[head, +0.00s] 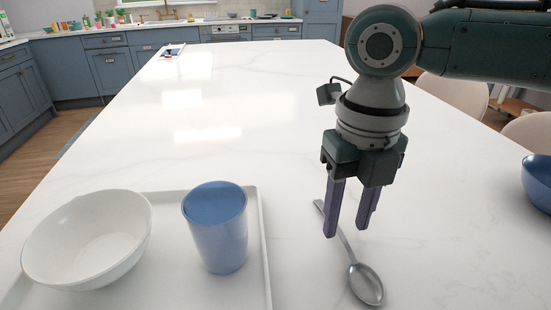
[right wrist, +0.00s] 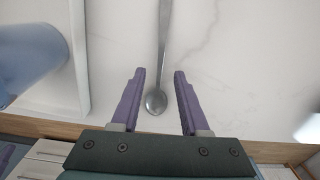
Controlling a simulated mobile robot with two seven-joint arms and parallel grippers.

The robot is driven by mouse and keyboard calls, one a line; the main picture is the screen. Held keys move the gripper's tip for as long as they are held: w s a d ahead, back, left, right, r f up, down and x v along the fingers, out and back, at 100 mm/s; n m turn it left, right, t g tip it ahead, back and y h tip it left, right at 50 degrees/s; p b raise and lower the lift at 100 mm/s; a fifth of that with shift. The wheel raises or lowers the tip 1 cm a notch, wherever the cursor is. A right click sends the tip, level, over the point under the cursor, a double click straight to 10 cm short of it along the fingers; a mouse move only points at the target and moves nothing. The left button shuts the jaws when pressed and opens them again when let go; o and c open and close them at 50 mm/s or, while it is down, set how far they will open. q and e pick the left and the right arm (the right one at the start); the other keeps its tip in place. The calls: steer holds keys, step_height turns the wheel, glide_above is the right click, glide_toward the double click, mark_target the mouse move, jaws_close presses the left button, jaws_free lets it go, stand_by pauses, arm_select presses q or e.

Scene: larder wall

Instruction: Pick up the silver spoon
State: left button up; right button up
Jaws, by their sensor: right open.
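The silver spoon (head: 366,284) lies on the white countertop, its bowl toward me and its handle running back and to the left. My right gripper (head: 346,230) is open and empty, pointing down over the spoon's handle. In the right wrist view, the spoon (right wrist: 156,100) shows between the two purple fingers of the gripper (right wrist: 160,72), apart from both. How high the fingertips are above the counter is hard to tell. My left gripper does not show clearly in either view.
Left of the spoon, a white tray (head: 262,240) holds a white bowl (head: 88,240) and a blue cup (head: 216,228). A blue bowl (head: 539,182) stands at the right edge. The white countertop (head: 250,130) is mostly clear behind. Pale chairs (head: 455,92) stand beyond its right side.

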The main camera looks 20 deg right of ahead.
mark_target(342, 241)
step_height(342, 241, down, 3)
steer(key=shift+r, duration=0.2)
jaws_close()
stand_by(0.5)
